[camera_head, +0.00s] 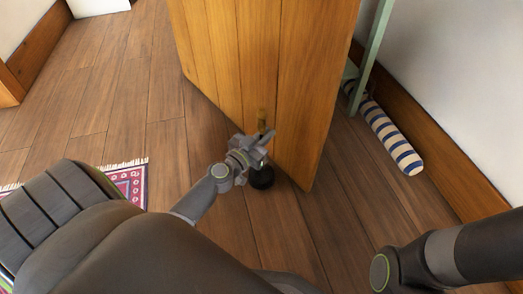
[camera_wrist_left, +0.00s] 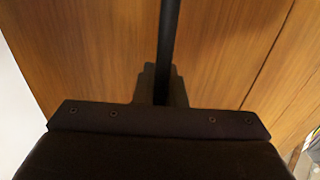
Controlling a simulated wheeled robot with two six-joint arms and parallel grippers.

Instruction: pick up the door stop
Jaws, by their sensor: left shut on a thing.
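The door stop has a dark round base (camera_head: 262,178) low by the bottom edge of the wooden door (camera_head: 240,60). My left gripper (camera_head: 263,139) is just above the base in the head view, shut on the door stop. In the left wrist view a dark upright rod (camera_wrist_left: 167,45), seemingly part of the door stop, runs up from the dark gripper body. The head view does not clearly show whether the base touches the floor. My right arm shows at the lower right, but its gripper is out of view.
A blue-and-white striped roll (camera_head: 393,140) lies along the right wall, near a pale green post (camera_head: 372,50). A patterned rug (camera_head: 128,183) lies at left. Plank floor (camera_head: 110,90) is clear left of the door.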

